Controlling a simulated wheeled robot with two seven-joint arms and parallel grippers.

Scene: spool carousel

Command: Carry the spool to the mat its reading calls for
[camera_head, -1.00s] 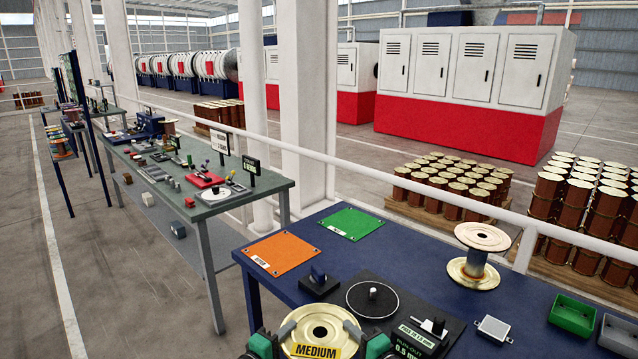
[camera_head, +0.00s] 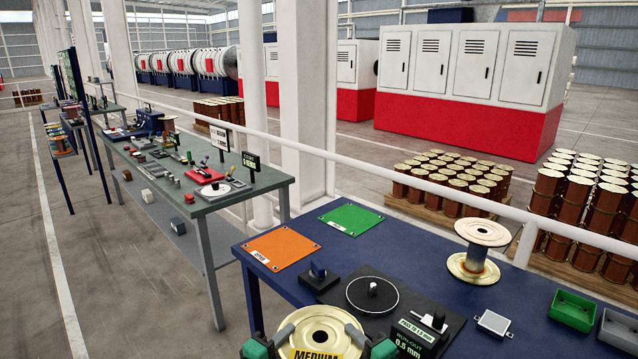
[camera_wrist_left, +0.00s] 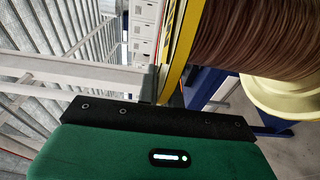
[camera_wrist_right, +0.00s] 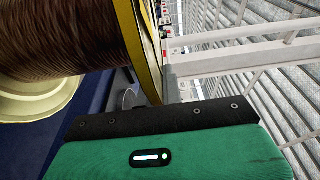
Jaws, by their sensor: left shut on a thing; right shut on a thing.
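The spool (camera_head: 320,327) is at the bottom centre of the head view, its pale gold flange facing up, with a yellow MEDIUM label (camera_head: 316,355). My left gripper (camera_head: 281,338) is shut on its left side and my right gripper (camera_head: 358,336) on its right side. Brown windings show in the left wrist view (camera_wrist_left: 265,40) and the right wrist view (camera_wrist_right: 60,40). An orange mat (camera_head: 282,247) and a green mat (camera_head: 350,219) lie on the blue table beyond the spool, both bare. The fixture's display (camera_head: 412,340) shows run-out 0.5 mm; its upper line is too small to read surely.
The black fixture with a round plate (camera_head: 372,294) stands just beyond the spool. A bare-cored spool (camera_head: 478,262), a small grey box (camera_head: 493,322) and a green bin (camera_head: 573,310) stand to the right. A white rail (camera_head: 420,192) runs behind the table.

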